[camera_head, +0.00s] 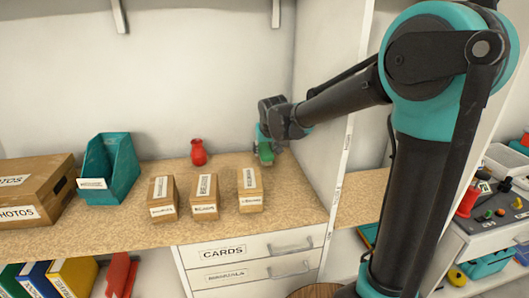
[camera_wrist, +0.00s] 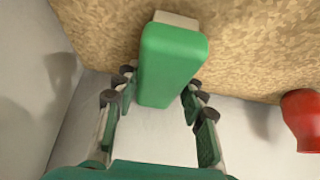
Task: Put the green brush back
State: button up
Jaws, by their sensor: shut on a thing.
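The green brush (camera_wrist: 170,62) is between the two fingers of my gripper (camera_wrist: 160,92) in the wrist view, with a pale end strip (camera_wrist: 176,19) at its far end. My gripper is shut on it. In the head view the brush (camera_head: 265,155) shows as a small green block under my gripper (camera_head: 266,143), near the back right of the shelf top, by the side panel. I cannot tell whether the brush touches the shelf top (camera_head: 300,205).
A red vase (camera_head: 198,153) stands to the left of my gripper and also shows in the wrist view (camera_wrist: 303,120). Three labelled wooden boxes (camera_head: 204,197) stand in front. A teal holder (camera_head: 112,168) and a larger wooden box (camera_head: 38,190) stand left. A white side panel (camera_head: 322,110) rises close on the right.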

jog(key=shift+f, duration=0.35)
jog(key=shift+f, duration=0.1)
jog(key=o, duration=1.1)
jog(key=v, duration=1.2)
